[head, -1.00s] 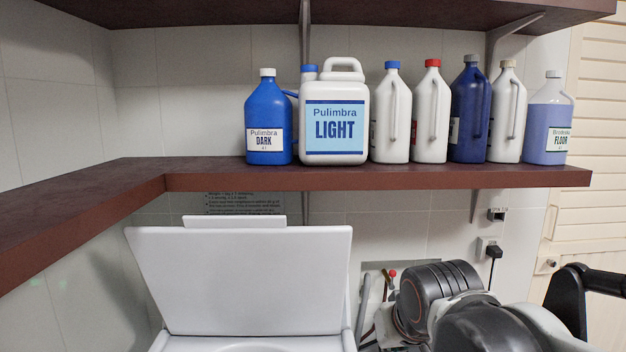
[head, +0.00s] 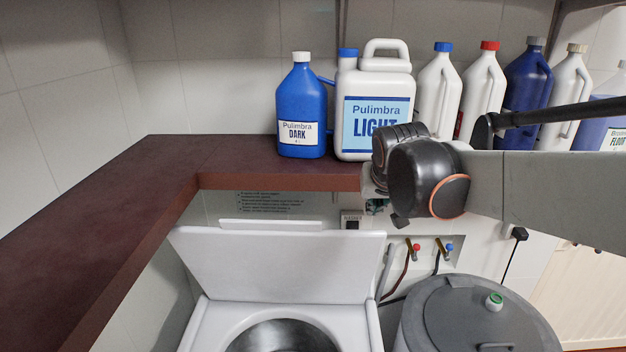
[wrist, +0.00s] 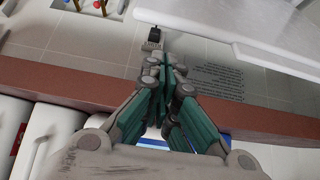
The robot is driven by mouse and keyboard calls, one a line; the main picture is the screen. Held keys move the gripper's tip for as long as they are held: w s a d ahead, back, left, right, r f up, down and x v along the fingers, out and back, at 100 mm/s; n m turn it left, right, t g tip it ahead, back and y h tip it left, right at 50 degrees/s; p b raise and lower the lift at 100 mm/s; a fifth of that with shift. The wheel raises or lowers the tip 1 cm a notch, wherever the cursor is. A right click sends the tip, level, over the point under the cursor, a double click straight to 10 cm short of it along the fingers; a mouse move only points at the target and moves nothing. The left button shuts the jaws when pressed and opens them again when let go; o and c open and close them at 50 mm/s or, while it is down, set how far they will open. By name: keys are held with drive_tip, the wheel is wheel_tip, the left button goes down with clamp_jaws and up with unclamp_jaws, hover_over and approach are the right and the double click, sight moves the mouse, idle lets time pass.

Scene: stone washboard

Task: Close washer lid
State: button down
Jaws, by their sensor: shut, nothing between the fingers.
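The white washer lid (head: 275,268) stands open, tilted back toward the wall, in the head view. Below it are the washer's white top (head: 215,325) and the round opening with its metal drum (head: 280,338). My gripper (head: 376,207) is mostly hidden behind my wrist, just above and right of the lid's upper right corner. In the wrist view, which is turned over, my gripper (wrist: 166,68) is shut and empty, and the lid (wrist: 235,22) shows at the upper right. I cannot tell whether the fingers touch it; they look apart from it.
A dark red shelf (head: 240,165) runs above the washer, close to my gripper. It carries a blue bottle (head: 302,105), a white jug (head: 375,80) and several other bottles. A grey lidded bin (head: 480,315) stands right of the washer. Taps and hoses (head: 425,255) are on the wall.

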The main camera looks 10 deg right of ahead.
drive_tip(key=x, duration=1)
idle(0.3)
